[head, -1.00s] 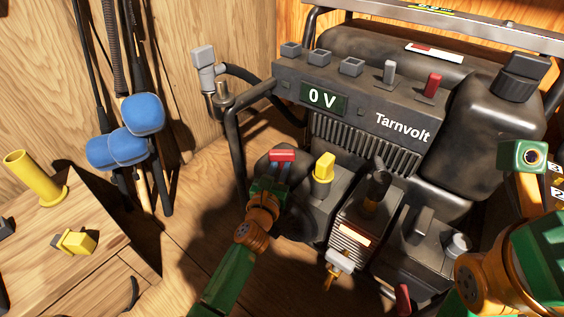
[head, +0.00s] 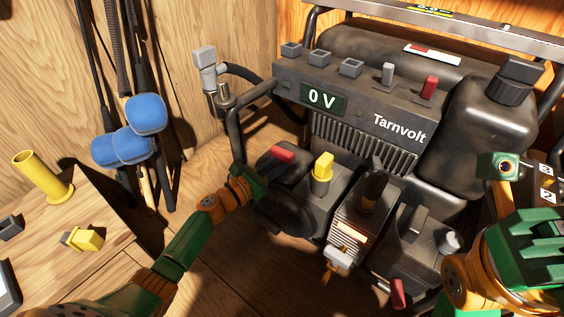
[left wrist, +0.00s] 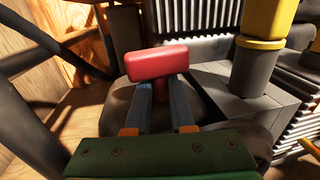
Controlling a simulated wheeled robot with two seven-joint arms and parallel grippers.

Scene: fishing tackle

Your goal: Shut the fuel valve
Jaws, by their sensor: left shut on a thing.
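A red handle (head: 282,154) sits on a rounded dark housing at the lower left of the dark generator (head: 388,100); which control is the fuel valve is not labelled. My left gripper (head: 262,176) reaches it from the left. In the left wrist view the red handle (left wrist: 158,62) lies crosswise at the tips of my two blue-grey fingers (left wrist: 160,95), which are shut on it. The generator's display (head: 322,98) reads 0 V. Of my right arm, green and orange parts show at the right edge; its fingertips do not show.
A yellow-topped knob (head: 323,166) stands just right of the red handle. A red and a grey switch are on the upper panel. Another red handle (head: 398,293) is low in front. A wooden cabinet (head: 85,215) with a yellow tube (head: 45,178) is at left.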

